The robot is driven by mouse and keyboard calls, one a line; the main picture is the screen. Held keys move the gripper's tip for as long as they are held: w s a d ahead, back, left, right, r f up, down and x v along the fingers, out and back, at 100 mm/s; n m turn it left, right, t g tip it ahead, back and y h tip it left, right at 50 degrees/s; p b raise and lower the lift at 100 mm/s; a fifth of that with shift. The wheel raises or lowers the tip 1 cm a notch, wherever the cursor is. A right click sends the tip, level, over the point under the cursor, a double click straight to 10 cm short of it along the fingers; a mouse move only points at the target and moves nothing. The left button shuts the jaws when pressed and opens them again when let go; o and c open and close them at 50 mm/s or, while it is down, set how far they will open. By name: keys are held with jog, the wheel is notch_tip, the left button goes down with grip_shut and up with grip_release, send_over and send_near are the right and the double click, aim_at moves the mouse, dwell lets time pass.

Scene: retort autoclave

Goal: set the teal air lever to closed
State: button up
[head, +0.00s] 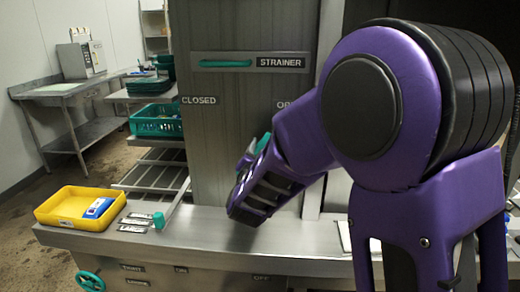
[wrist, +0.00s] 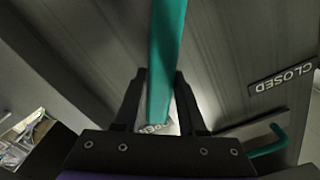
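The teal air lever (wrist: 167,60) runs down from the top of the wrist view, and its near end lies between the two black fingers of my gripper (wrist: 158,95). The fingers stand apart, with a narrow gap beside the lever, so they do not look clamped on it. In the head view a teal bit of the lever (head: 262,144) shows beside my gripper (head: 245,165); my arm hides the rest. The CLOSED label (head: 199,100) is on the panel to the left and appears upside down in the wrist view (wrist: 284,89). The OPEN label (head: 285,104) is partly hidden by my arm.
A teal strainer handle (head: 225,64) with a STRAINER label (head: 281,63) is higher on the panel (head: 232,130). A yellow tray (head: 62,219) with a blue item stands at the left of the steel ledge (head: 215,245). A green crate (head: 143,124) is behind. The ledge's middle is clear.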

grip_shut()
dwell(1.1)
